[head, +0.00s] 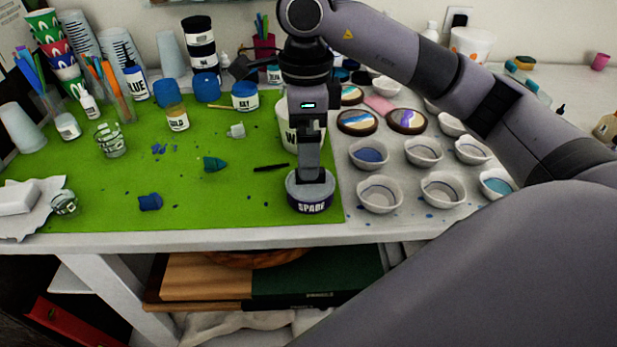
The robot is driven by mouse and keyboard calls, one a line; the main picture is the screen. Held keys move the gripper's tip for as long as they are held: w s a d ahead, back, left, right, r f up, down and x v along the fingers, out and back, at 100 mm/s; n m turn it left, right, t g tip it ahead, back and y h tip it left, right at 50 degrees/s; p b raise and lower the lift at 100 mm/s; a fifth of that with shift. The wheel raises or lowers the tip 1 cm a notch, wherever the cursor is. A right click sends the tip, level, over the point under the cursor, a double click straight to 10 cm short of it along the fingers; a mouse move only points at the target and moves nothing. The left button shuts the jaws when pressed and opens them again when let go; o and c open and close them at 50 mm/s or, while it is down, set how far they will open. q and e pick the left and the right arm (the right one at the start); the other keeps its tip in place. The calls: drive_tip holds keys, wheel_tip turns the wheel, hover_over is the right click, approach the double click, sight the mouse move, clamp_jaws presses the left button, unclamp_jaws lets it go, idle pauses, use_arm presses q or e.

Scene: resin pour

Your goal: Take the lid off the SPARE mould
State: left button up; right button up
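The SPARE mould (311,207) is a small round dark blue pot with white lettering at the front edge of the green mat. Its grey lid (294,187) sits on top and looks level. My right gripper (311,178) reaches straight down onto the middle of the lid and hides part of it. The fingertips seem to meet the lid's top, but I see them edge-on and cannot tell whether they are closed on anything. My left gripper is not in view.
A white tub (289,128) stands just behind my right gripper. Several small white bowls (380,196) stand close on the right. A black stick (271,167) and a green piece (214,164) lie to the left. The green mat (235,205) is mostly bare left of the mould.

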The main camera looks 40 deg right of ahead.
drive_tip(key=f, duration=0.4)
drive_tip(key=shift+s+d+f+p, duration=0.2)
drive_tip(key=shift+s+f+p, duration=0.15)
drive_tip(key=shift+f, duration=0.6)
drive_tip(key=c, duration=0.7)
